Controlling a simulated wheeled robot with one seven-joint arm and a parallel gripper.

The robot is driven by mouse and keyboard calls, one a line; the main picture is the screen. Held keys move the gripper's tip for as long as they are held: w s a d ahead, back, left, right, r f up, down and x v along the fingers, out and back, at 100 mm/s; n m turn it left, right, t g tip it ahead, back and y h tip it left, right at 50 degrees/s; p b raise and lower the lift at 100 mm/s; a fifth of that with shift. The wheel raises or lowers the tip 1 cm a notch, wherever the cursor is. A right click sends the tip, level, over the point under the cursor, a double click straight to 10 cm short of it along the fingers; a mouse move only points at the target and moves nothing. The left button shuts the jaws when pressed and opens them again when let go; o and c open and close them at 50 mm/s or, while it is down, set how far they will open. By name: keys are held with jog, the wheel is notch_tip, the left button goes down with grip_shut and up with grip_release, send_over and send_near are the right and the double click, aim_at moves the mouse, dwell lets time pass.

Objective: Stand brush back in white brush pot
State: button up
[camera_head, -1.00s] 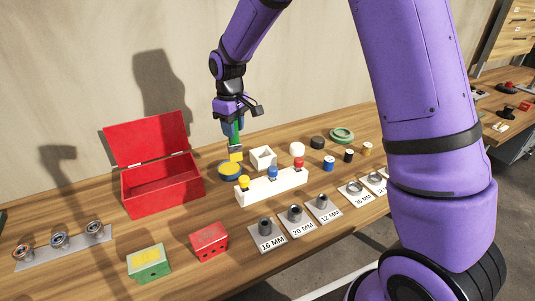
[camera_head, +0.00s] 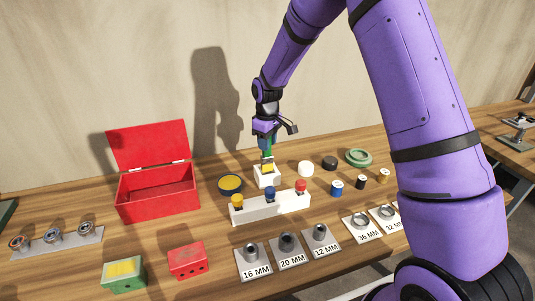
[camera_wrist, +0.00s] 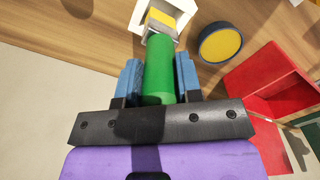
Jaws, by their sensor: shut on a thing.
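My gripper (camera_head: 266,145) is shut on the green handle of the brush (camera_head: 268,156); in the wrist view its blue fingers (camera_wrist: 158,80) lie on either side of the green handle (camera_wrist: 158,66). The brush points down, with a grey band and a yellow tip lowest. The square white brush pot (camera_head: 265,184) stands on the table under the gripper. The yellow tip shows within the pot's outline in both views. In the wrist view the pot's white rim (camera_wrist: 136,20) surrounds the tip. How deep the tip sits is hard to tell.
A dark round tin with a yellow top (camera_head: 230,184) stands just left of the pot. A white block with coloured knobs (camera_head: 270,208) stands close in front. A white round piece (camera_head: 306,168) is to the right, and an open red box (camera_head: 157,190) is farther left.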

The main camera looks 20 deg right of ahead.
jog(key=shift+f, duration=2.15)
jog(key=o, duration=1)
jog(key=shift+r, duration=0.1)
